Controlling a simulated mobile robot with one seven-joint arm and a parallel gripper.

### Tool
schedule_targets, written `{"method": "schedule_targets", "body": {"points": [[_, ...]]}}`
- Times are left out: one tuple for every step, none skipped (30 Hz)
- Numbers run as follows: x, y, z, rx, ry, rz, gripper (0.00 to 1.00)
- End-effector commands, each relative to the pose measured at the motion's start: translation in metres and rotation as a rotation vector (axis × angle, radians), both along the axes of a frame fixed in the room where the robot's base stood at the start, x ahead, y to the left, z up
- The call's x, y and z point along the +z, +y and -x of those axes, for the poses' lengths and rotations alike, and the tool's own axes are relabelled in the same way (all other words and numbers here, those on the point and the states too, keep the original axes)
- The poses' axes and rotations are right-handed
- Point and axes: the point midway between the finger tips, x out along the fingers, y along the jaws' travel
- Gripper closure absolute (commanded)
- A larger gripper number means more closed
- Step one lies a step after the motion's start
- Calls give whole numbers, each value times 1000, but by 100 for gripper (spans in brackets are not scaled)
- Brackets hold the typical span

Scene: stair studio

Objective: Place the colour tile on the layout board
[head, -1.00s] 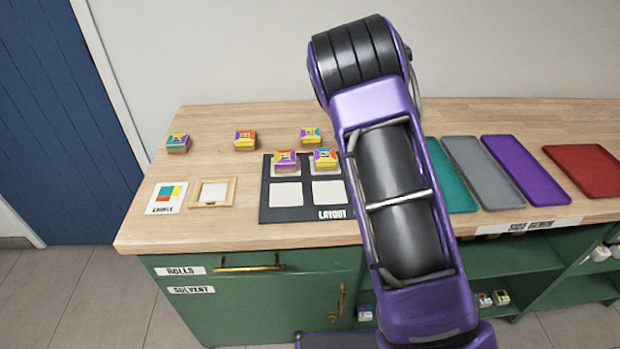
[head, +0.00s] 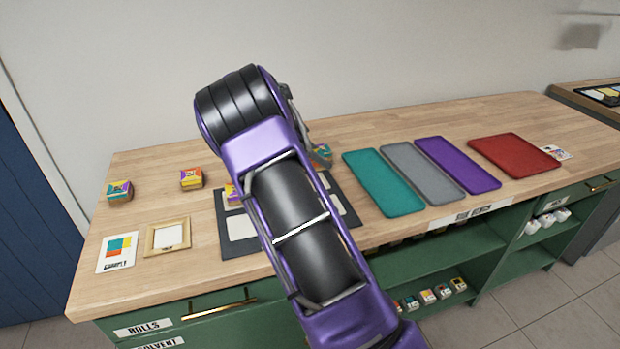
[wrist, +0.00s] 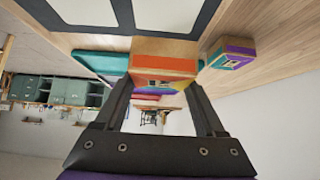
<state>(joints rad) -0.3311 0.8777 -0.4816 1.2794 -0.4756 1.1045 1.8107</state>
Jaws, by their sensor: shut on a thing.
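My gripper (wrist: 160,90) is shut on a colour tile (wrist: 165,63) with an orange side face and a multicoloured face. The arm hides the gripper in the head view. The dark layout board (head: 223,222) lies on the bench, partly behind my arm; its dark border and pale cells fill the top of the wrist view (wrist: 123,14). One tile (head: 231,193) shows on its upper left cell, half covered by the arm. Another tile (head: 321,153) shows right of the arm by the board's far edge; I cannot tell if it is the held one.
Two tiles (head: 119,191) (head: 191,179) stand at the back left. A sample card (head: 117,252) and small wooden frame (head: 168,237) lie left of the board. Teal (head: 383,183), grey (head: 422,172), purple (head: 457,165) and red (head: 514,154) trays lie right. Another tile (wrist: 230,57) is beside the held one.

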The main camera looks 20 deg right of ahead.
Motion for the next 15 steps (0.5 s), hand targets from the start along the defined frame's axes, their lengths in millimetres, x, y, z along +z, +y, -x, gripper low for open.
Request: {"method": "schedule_targets", "body": {"points": [[-6, 0, 0, 1, 1, 0, 94], [-8, 0, 0, 1, -1, 0, 94], [-12, 0, 0, 0, -1, 0, 94], [-15, 0, 0, 0, -1, 0, 94], [-18, 0, 0, 0, 0, 0, 94], [-25, 0, 0, 0, 1, 0, 94], [-31, 0, 0, 0, 1, 0, 94], [-36, 0, 0, 0, 1, 0, 94], [-43, -1, 0, -1, 1, 0, 94], [-47, -1, 0, 0, 1, 0, 94], [-51, -1, 0, 0, 1, 0, 94], [-54, -1, 0, 0, 0, 0, 94], [-56, -1, 0, 0, -1, 0, 94], [-56, 0, 0, 1, -2, 0, 94], [-56, 0, 0, 0, -3, 0, 94]]}}
